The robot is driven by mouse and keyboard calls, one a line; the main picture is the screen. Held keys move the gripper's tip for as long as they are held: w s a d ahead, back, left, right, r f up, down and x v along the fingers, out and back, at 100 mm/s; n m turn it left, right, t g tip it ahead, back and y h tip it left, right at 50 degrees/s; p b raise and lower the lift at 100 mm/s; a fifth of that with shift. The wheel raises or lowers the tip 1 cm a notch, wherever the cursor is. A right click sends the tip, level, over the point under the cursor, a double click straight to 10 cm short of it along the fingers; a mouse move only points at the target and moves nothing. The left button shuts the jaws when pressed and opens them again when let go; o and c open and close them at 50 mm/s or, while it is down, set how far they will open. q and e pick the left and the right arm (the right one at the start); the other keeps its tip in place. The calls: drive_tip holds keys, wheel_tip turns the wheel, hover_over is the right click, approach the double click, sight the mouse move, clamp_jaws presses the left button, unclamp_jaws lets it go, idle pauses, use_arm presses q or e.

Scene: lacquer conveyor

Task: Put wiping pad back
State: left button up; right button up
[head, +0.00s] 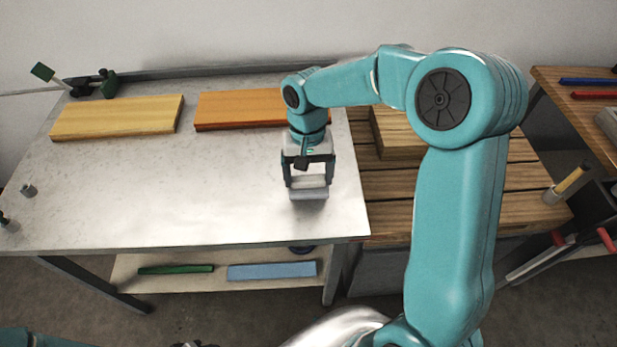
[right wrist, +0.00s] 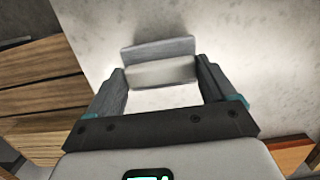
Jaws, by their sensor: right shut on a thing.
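The wiping pad (head: 309,193) is a light grey block at the front right part of the metal worktable (head: 225,215). My right gripper (head: 308,182) points down and is shut on the pad, with one finger at each side. In the right wrist view the pad (right wrist: 160,71) spans the gap between the fingertips, with a darker grey upright face behind its pale face. I cannot tell whether the pad touches the tabletop. My left gripper is not in view.
A yellow board (head: 117,117) and an orange board (head: 240,108) lie at the back of the table. A green bar (head: 175,269) and a blue bar (head: 272,270) lie on the shelf below. A slatted wooden bench (head: 400,185) adjoins on the right. The table's middle is clear.

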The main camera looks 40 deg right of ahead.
drive_tip(key=shift+f, duration=0.9)
drive_tip(key=shift+f, duration=0.2)
drive_tip(key=o, duration=0.8)
drive_tip(key=r, duration=0.4)
drive_tip(key=w+r, duration=0.1)
drive_tip(key=r, duration=0.3)
drive_tip(key=d+r, duration=0.1)
drive_tip(key=r, duration=0.3)
drive_tip(key=shift+w+r+p, duration=0.2)
drive_tip(key=shift+w+p, duration=0.05)
drive_tip(key=shift+p, duration=0.05)
